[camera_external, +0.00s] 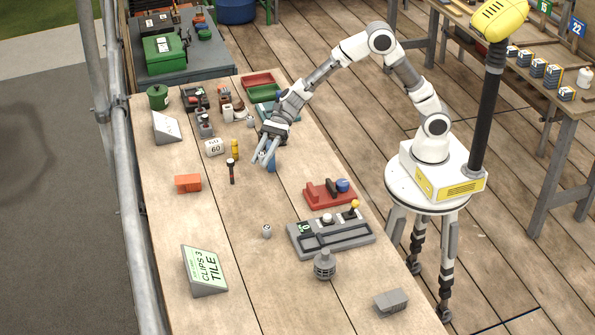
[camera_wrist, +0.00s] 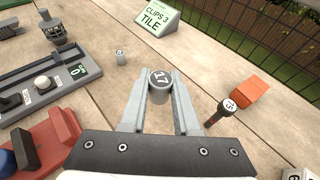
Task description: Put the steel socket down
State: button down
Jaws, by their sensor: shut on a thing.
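My gripper (camera_external: 266,163) is above the middle of the wooden bench, with its fingers pointing down. In the wrist view my gripper (camera_wrist: 160,103) is shut on a grey steel socket (camera_wrist: 159,86) marked 17, which sits between the two fingers with its round top facing the camera. In the external view the held socket is not clearly visible. Whether its lower end touches the bench cannot be told. A second small, light grey socket (camera_external: 267,231) stands on the bench, apart from my gripper; it also shows in the wrist view (camera_wrist: 120,57).
A grey fixture (camera_external: 330,238) and a red holder (camera_external: 328,193) are to the right. A CLIPS 3 TILE sign (camera_external: 204,270) stands in front. Bare bench lies between them.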

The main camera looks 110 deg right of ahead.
jog(key=shift+w+d, duration=0.1)
jog(key=shift+d, duration=0.55)
jog(key=shift+w+a+f, duration=0.1)
jog(key=shift+w+f, duration=0.05)
jog(key=shift+f, duration=0.15)
jog(key=b, duration=0.4)
send_over(258, 213)
notch_tip(258, 213, down, 7)
jog(key=shift+r, duration=0.2)
jog(key=shift+f+b, duration=0.5)
jog(key=shift+f, duration=1.4)
jog(key=shift+f, duration=0.2)
jog(key=c, duration=0.6)
grip_release()
jog(key=shift+c, duration=0.2)
